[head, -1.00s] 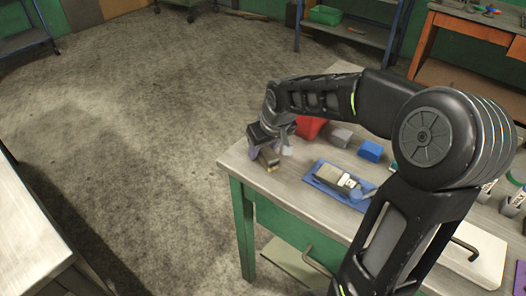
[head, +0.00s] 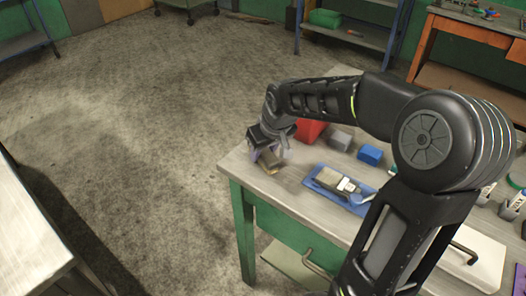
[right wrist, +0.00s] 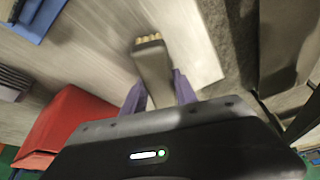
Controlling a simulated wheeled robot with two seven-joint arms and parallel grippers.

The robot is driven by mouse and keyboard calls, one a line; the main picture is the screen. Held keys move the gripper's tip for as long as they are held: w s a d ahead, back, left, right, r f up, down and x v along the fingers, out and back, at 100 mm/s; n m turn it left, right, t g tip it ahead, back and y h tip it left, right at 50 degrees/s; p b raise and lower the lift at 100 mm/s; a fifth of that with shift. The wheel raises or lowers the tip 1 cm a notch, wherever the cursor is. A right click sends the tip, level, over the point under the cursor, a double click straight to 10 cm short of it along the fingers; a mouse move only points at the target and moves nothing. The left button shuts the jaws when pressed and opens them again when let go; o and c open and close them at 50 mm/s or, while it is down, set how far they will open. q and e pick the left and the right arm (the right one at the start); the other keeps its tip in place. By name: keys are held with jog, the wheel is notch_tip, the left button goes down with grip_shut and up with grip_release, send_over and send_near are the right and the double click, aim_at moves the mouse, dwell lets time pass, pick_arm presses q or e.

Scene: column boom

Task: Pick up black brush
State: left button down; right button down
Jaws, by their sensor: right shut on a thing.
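My right gripper (head: 268,156) is over the near left corner of the workbench, its purple fingers pointing down. It is shut on a dark grey-brown brush (right wrist: 152,64), which stands out between the fingers in the right wrist view, with pale bristle tufts at its far end. In the head view the brush (head: 270,164) shows just below the fingers, at or close above the bench top; I cannot tell whether it touches. The rest of the brush is hidden by the gripper. My left gripper is not in view.
The grey bench top (head: 290,190) carries a blue tray (head: 318,188) with a grey and white item, a red bin (head: 309,131), a grey block (head: 340,140) and a blue block (head: 370,154). Open floor lies left of the bench, with another table at far left.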

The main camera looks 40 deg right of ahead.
notch_tip(320, 180, up, 10)
jog(key=shift+r, duration=0.1)
dwell(0.6)
